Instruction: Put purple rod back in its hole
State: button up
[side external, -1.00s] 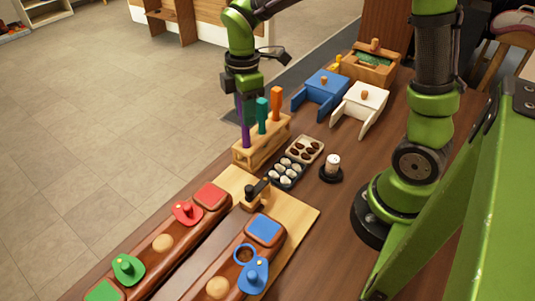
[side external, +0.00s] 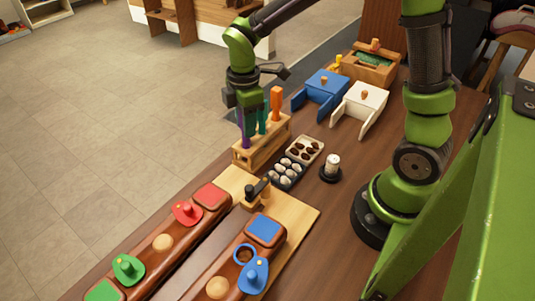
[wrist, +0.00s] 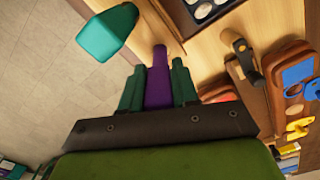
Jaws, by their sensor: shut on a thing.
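My gripper (side external: 244,118) points down above the near left end of the wooden rod rack (side external: 262,154). Its dark green fingers are shut on the purple rod (side external: 244,140), one on each side; the wrist view shows the purple rod (wrist: 159,80) between them. The rod looks upright, with its lower part at the rack's top. I cannot tell how deep it sits, because its hole is hidden. A teal rod (side external: 262,124) stands in the rack just right of my gripper, and an orange rod (side external: 277,101) stands beyond it. The teal rod (wrist: 105,32) is close by in the wrist view.
A tray of pale and dark stones (side external: 298,160) lies right of the rack, with a white cylinder on a black base (side external: 332,168) beside it. Blue (side external: 327,84) and white (side external: 362,100) boxes stand behind. Wooden boards with coloured pieces lie in front. Open floor is left.

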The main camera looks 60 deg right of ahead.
jog(key=shift+f, duration=0.6)
jog(key=o, duration=0.9)
jog(key=shift+o, duration=0.2)
